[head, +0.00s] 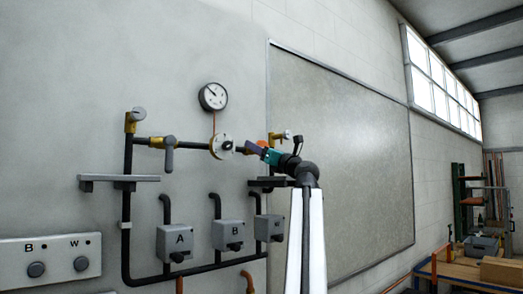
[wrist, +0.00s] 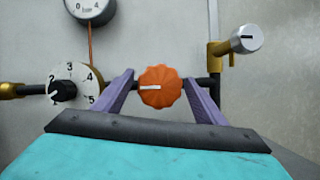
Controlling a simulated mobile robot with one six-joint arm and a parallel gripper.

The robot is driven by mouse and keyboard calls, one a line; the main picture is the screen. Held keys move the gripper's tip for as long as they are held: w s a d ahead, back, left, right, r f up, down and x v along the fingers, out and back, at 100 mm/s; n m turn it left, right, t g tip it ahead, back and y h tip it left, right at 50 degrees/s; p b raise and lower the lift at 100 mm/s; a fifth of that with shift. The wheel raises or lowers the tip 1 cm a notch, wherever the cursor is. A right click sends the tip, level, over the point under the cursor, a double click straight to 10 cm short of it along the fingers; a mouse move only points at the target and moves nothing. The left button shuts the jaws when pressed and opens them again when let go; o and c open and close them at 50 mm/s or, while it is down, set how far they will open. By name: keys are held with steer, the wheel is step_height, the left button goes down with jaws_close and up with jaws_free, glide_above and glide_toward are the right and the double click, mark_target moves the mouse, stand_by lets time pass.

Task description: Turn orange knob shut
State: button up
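The orange knob (wrist: 161,88) is mounted on the dark pipe and shows in the middle of the wrist view. It is round with a scalloped rim, and its white pointer line lies nearly level, toward the left. My gripper (wrist: 160,84) has its two purple fingers apart, one on each side of the knob. I cannot tell whether the fingers touch its rim. In the head view my gripper (head: 256,147) reaches the pipe from the right, and the orange knob (head: 262,143) is mostly hidden behind it.
A numbered dial with a black knob (wrist: 62,91) sits left of the orange knob. A silver-capped brass valve (wrist: 246,39) stands to the right. A gauge (head: 213,96) hangs above.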

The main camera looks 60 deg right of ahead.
steer(key=shift+s, duration=0.1)
steer(key=b+v, duration=0.3)
steer(key=v, duration=1)
steer(key=shift+s+a+b, duration=0.25)
steer(key=shift+b, duration=0.05)
steer(key=shift+f, duration=0.15)
